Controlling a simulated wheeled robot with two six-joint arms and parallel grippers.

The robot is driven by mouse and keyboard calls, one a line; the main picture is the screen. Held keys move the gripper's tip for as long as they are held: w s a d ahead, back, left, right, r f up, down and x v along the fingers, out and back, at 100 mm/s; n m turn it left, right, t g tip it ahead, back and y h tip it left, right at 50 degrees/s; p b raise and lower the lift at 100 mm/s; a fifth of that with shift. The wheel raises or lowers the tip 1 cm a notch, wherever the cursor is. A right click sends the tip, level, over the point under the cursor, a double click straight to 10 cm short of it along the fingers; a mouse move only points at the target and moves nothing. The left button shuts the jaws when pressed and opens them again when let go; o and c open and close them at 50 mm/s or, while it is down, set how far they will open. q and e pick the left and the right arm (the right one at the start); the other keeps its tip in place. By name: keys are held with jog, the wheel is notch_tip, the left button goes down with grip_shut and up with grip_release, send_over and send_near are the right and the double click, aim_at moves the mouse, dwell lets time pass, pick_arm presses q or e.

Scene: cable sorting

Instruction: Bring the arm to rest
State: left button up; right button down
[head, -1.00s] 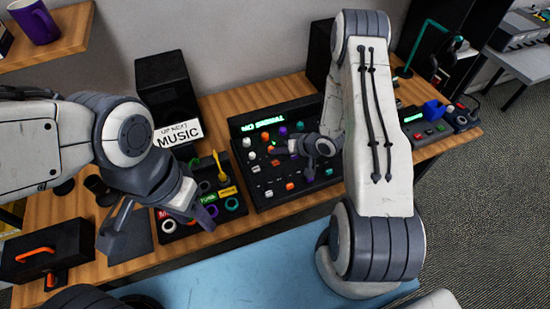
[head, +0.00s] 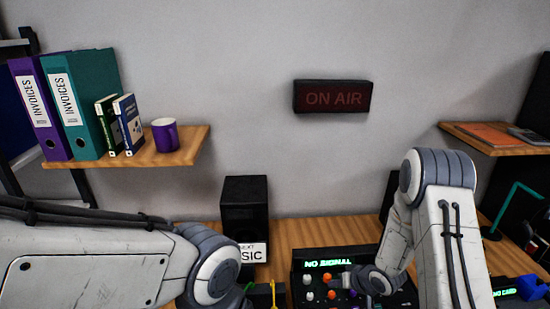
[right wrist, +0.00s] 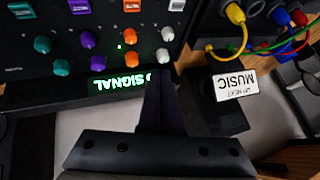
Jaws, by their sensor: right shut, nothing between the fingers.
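My right gripper (head: 362,281) hangs over the audio mixer (head: 308,254) with its "NO SIGNAL" display, low in the head view. In the right wrist view its fingers (right wrist: 160,95) are together with nothing between them, pointing at the area by the lit display (right wrist: 122,84). It looks apart from the knobs, though the exact gap is hard to tell. My left arm (head: 100,265) comes in from the left in the head view; its gripper is below the picture edge.
A black speaker (head: 245,198) with a "MUSIC" card (head: 252,253) stands left of the mixer. Coloured cable plugs (right wrist: 236,13) show in the right wrist view. A shelf (head: 190,146) holds binders and a purple mug (head: 164,135). An "ON AIR" sign (head: 333,97) hangs on the wall.

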jog(key=s+a+r+n+g+h+b, duration=0.1)
jog(key=s+a+r+n+h, duration=0.1)
jog(key=s+a+r, duration=0.45)
jog(key=s+a+r+n+g+h, duration=0.1)
jog(key=s+a+r+n, duration=0.2)
jog(key=r, duration=0.6)
jog(key=s+a+r+n+g, duration=0.1)
jog(key=s+a+r+g, duration=0.1)
jog(key=s, duration=0.8)
jog(key=s+a+r+n+g, duration=0.1)
jog(key=s+r, duration=0.4)
jog(key=s, duration=0.5)
jog(key=shift+s+a+g+b, duration=0.15)
jog(key=shift+a+g+b, duration=0.15)
jog(key=shift+a+g, duration=0.55)
